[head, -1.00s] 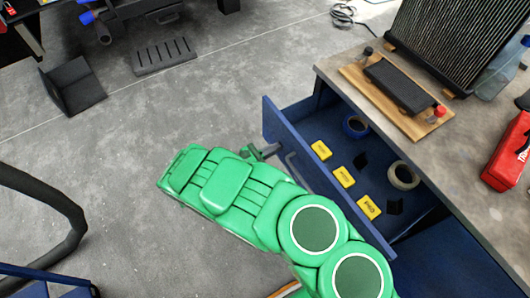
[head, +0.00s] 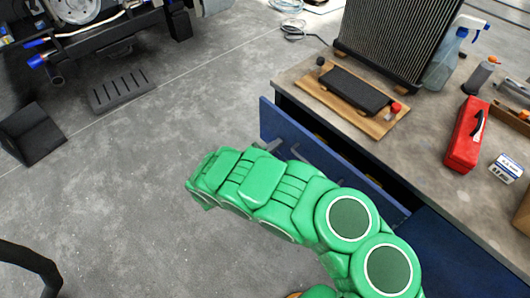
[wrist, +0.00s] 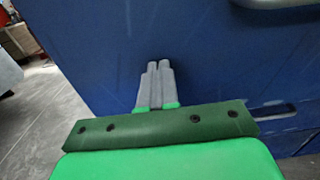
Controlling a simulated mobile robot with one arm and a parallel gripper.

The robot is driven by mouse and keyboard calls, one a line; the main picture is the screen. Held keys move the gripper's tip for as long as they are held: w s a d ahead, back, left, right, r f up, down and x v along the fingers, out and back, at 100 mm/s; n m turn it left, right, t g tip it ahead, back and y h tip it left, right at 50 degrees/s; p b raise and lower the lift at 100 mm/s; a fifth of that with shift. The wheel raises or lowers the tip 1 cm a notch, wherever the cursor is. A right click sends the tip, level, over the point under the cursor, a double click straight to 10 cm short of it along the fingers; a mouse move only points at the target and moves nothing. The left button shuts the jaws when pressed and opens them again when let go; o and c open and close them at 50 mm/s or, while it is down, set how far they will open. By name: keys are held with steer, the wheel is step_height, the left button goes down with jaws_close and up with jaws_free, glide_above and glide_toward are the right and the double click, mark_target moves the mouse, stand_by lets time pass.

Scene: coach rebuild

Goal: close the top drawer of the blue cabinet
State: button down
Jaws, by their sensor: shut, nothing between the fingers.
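The blue cabinet (head: 455,262) stands at the right under a grey worktop. Its top drawer (head: 335,145) is partly open, with a narrow dark gap between its front panel and the worktop edge. A little yellow shows inside; the rest of the inside is hidden. My gripper (head: 268,146) is at the outer face of the drawer front, partly hidden behind my green arm. In the wrist view my gripper (wrist: 158,68) is shut and empty, its fingertips against or very close to a blue panel (wrist: 215,65). I cannot tell whether they touch.
On the worktop (head: 440,140) are a wooden board (head: 375,122) with a black block, a large black filter (head: 395,40), a spray bottle (head: 443,60) and a red toolbox (head: 466,140).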

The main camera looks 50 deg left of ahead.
steer(key=w, duration=0.7)
steer(key=shift+w, duration=0.25)
steer(key=shift+w+d, duration=0.2)
steer(key=s, duration=1.5)
steer(key=shift+a, duration=0.35)
steer(key=shift+s, duration=0.1)
